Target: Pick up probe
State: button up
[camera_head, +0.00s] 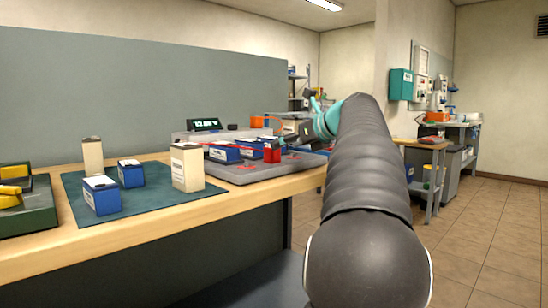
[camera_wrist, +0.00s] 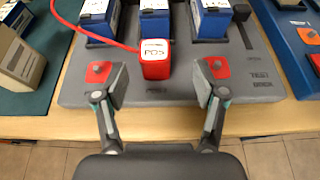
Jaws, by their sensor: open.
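The probe, a red block with a white label and a red cable, stands on the grey test board near its front edge; it shows in the wrist view (camera_wrist: 155,66) and in the head view (camera_head: 272,153). In the wrist view my gripper (camera_wrist: 160,88) is open and empty. Its two fingers are on either side of the probe, apart from it, with the probe slightly toward the far side of the gap. In the head view my arm hides much of the gripper.
Several blue batteries (camera_wrist: 155,22) stand in a row on the grey test board (camera_wrist: 180,93) behind the probe. A green mat (camera_head: 140,205) with blue and beige batteries lies left of the board. A blue tray (camera_wrist: 290,45) is at right. Red patches lie on the board beside the fingers.

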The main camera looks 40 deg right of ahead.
aim_at(272, 152)
jog(key=shift+w+a+f, duration=0.1)
jog(key=shift+w+f, duration=0.15)
jog(key=shift+w, duration=0.35)
jog(key=shift+w+a+f, duration=0.1)
jog(key=shift+w+f, duration=0.15)
jog(key=shift+f, duration=0.05)
jog(key=b+x, duration=0.1)
jog(key=x, duration=0.3)
jog(key=shift+a+f+b, duration=0.2)
jog(key=shift+f+b, duration=0.15)
jog(key=shift+f, duration=0.05)
grip_shut()
jog(key=shift+r, duration=0.15)
